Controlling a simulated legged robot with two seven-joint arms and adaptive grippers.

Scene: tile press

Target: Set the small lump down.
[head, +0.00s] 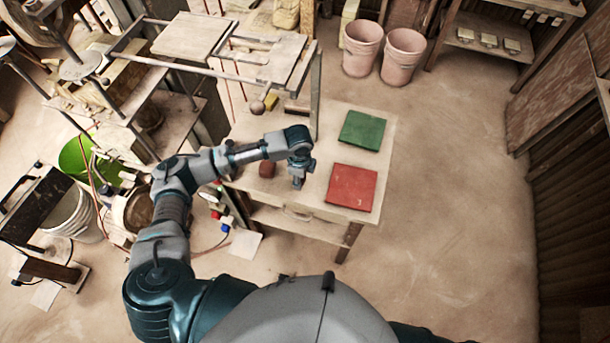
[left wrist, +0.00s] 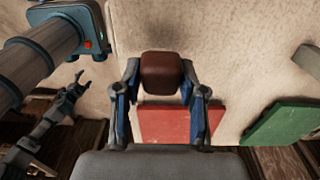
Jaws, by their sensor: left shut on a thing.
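A brown lump (left wrist: 162,73) shows between the fingers of my left gripper (left wrist: 160,85) in the left wrist view, and the gripper is shut on it. In the head view my left gripper (head: 298,182) points down over the wooden table (head: 315,150), left of the red tile. A reddish-brown lump (head: 267,169) shows just left of it in the head view; I cannot tell if it is the same lump. How far the held lump is above the table is unclear. My right gripper (left wrist: 78,86) hangs at the left of the left wrist view, fingers apart and empty.
A red tile (head: 352,187) and a green tile (head: 362,130) lie on the right of the table. A press frame (head: 317,95) stands at the back. Pink buckets (head: 362,48) stand behind on the floor. Floor to the right is clear.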

